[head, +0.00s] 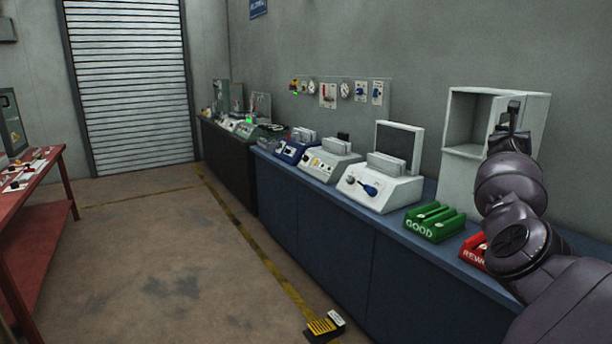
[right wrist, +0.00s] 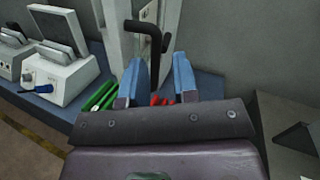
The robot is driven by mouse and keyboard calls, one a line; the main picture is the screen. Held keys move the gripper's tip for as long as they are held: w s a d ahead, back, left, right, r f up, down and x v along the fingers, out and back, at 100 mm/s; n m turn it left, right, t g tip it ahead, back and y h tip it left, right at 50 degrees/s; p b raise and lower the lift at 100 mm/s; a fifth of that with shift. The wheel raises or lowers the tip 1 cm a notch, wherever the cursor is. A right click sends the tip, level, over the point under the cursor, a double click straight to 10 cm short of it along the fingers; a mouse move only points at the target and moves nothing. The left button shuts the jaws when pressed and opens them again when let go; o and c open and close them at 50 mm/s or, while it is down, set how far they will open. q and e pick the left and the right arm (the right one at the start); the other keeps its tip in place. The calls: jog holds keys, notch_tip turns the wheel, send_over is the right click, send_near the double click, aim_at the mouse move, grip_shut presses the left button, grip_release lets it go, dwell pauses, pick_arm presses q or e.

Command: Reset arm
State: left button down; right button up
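My right arm (head: 515,215) comes in from the lower right of the head view and is raised in front of the pale open cabinet (head: 454,178). In the right wrist view my right gripper (right wrist: 158,62) has its two blue fingers spread apart, with a clear gap between them. A black bent rod (right wrist: 156,30) stands up near the left fingertip; I cannot tell whether it touches the finger or what it is fixed to. My left arm and gripper are not in view.
A green GOOD tray (head: 434,238) and a partly hidden red REWORK tray (head: 472,256) sit on the blue bench (head: 300,215), beside several grey devices (head: 378,190). A red table (head: 35,200) stands left. Open floor (head: 165,265) lies between, with a yellow-black object (head: 323,327).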

jog(key=s+a+r+n+t+h, duration=0.15)
jog(key=s+r+n+t, duration=0.35)
jog(key=r+n, duration=0.65)
jog(key=s+a+f+n+g+y, duration=0.1)
jog(key=s+a+f+n+y, duration=0.4)
jog(key=a+f+n, duration=0.6)
jog(key=s+a+f+n+y, duration=0.45)
jog(key=s+f+n, duration=0.35)
jog(key=f, duration=0.7)
jog(key=s+a+f+n+g+y, duration=0.1)
jog(key=s+a+f+n+y, duration=0.35)
jog(key=a+f+n, duration=0.55)
jog(key=s+a+f+g, duration=0.2)
jog(key=s+f+g, duration=0.1)
jog(key=s+f, duration=1)
jog(key=s+a+f+n+g, duration=0.1)
jog(key=s+a+f+g, duration=0.1)
jog(key=s+f, duration=1.1)
jog(key=s+g, duration=0.1)
jog(key=s, duration=0.3)
jog(key=shift+a+f, duration=0.2)
jog(key=shift+f, duration=0.1)
